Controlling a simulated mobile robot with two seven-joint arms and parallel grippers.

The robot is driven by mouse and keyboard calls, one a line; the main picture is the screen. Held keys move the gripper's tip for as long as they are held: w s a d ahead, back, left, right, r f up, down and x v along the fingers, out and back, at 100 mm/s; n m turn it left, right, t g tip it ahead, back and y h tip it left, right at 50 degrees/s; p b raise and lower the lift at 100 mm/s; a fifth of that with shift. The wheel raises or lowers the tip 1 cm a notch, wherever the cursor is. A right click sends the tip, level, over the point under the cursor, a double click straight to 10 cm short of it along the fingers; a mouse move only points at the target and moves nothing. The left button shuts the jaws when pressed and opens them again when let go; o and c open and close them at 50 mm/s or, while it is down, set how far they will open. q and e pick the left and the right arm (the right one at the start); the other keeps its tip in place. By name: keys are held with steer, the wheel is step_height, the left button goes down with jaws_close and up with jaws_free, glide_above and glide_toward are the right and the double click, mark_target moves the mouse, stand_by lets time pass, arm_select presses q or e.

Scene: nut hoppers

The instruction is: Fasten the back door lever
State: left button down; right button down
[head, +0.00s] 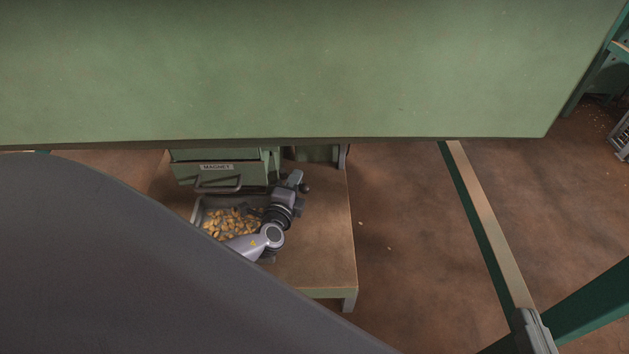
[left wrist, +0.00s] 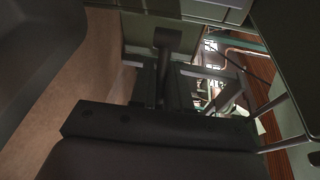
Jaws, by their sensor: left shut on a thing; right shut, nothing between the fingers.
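My left gripper (head: 297,182) is beside the green hopper cabinet, above the right end of the nut tray. It is shut on a dark lever whose round black knob (head: 306,188) shows at its right side. In the left wrist view, a dark bar with a wider head (left wrist: 168,40) stands between the fingers; it seems to be the lever. The lever's pivot and latch are hidden, so I cannot tell its exact position. My right gripper (head: 532,332) is at the bottom right edge, shut and empty, away from the cabinet.
A large green panel (head: 300,70) covers the top of the head view. A drawer labelled MAGNET (head: 216,170) with a handle sits above a metal tray (head: 197,213) of nuts. A brown low platform (head: 325,255) extends right. The brown floor (head: 410,240) beyond is mostly free.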

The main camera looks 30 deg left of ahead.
arm_select(q)
steer(key=shift+s+a+m+h, duration=0.1)
steer(key=shift+m+h, duration=0.2)
steer(key=shift+h, duration=0.1)
steer(key=shift+s+m+h, duration=0.1)
steer(key=shift+m+h, duration=0.2)
steer(key=shift+h, duration=0.1)
arm_select(e)
steer(key=shift+r, duration=0.25)
arm_select(q)
steer(key=c, duration=1.2)
jaws_free()
steer(key=shift+o, duration=0.2)
steer(key=shift+s, duration=0.15)
arm_select(e)
steer(key=shift+s+f, duration=0.1)
steer(key=shift+s, duration=0.05)
